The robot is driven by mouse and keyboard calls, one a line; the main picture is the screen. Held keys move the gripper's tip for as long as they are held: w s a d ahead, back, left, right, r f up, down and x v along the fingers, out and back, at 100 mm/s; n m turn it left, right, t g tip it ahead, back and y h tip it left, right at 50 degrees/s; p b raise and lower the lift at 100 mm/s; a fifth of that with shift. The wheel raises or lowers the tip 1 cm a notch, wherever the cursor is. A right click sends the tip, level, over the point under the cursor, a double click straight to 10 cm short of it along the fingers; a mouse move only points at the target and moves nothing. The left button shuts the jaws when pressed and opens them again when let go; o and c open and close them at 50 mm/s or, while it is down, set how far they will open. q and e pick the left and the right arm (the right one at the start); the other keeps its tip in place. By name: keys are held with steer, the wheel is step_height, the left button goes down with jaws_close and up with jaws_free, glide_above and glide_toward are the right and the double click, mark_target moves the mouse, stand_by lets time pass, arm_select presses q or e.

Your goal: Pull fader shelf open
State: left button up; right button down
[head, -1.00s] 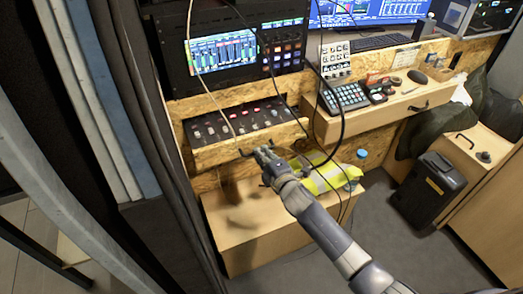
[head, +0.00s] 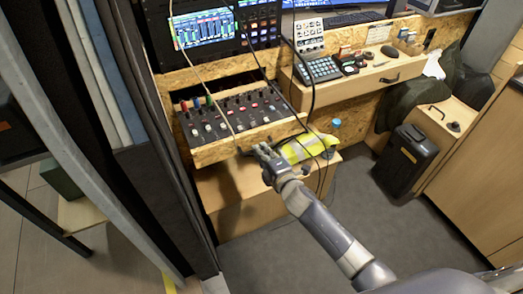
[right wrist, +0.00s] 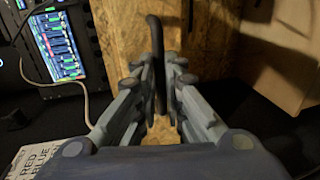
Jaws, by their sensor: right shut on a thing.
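The fader shelf (head: 218,151) has a raw chipboard front and stands pulled out below the screen rack in the head view. Rows of faders with coloured caps (head: 225,118) show on its dark top panel. The handle is mostly hidden by the gripper in the head view. My left gripper is not in view.
A wooden box (head: 225,215) with a yellow vest (head: 300,149) stands under the shelf. Thin cables (head: 273,80) hang across the shelf. A desk drawer (head: 365,83) is to the right, and a black case (head: 405,158) stands on the floor. Grey floor (head: 345,195) is open in front.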

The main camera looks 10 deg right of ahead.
steer(key=c, duration=1.7)
jaws_free()
steer(key=v, duration=1.2)
steer(key=s+d+f+m+g+h, duration=0.1)
steer(key=s+d+f+m+g, duration=0.2)
steer(key=f, duration=0.7)
steer(key=s+d+f+m+g+h, duration=0.1)
steer(key=s+f+m+g, duration=0.15)
steer(key=s+f, duration=0.55)
steer(key=s+d+f+m+g, duration=0.1)
steer(key=s+d+f+m, duration=0.15)
steer(key=f, duration=0.95)
steer(key=s+f+m+g, duration=0.2)
steer(key=s+f, duration=0.3)
steer(key=s, duration=0.5)
steer(key=s+f+m+g, duration=0.3)
steer(key=s+f, duration=0.3)
steer(key=s, duration=0.4)
steer(key=s+f+m+g+h, duration=0.1)
steer(key=s+f+m+g, duration=0.2)
steer(key=s, duration=0.7)
steer(key=shift+s+a+f+m, duration=0.15)
steer(key=shift+f+m, duration=0.3)
steer(key=shift+f, duration=0.25)
steer(key=shift+w+a+f+m, duration=0.1)
steer(key=shift+f+m, duration=0.35)
steer(key=shift+f, duration=0.2)
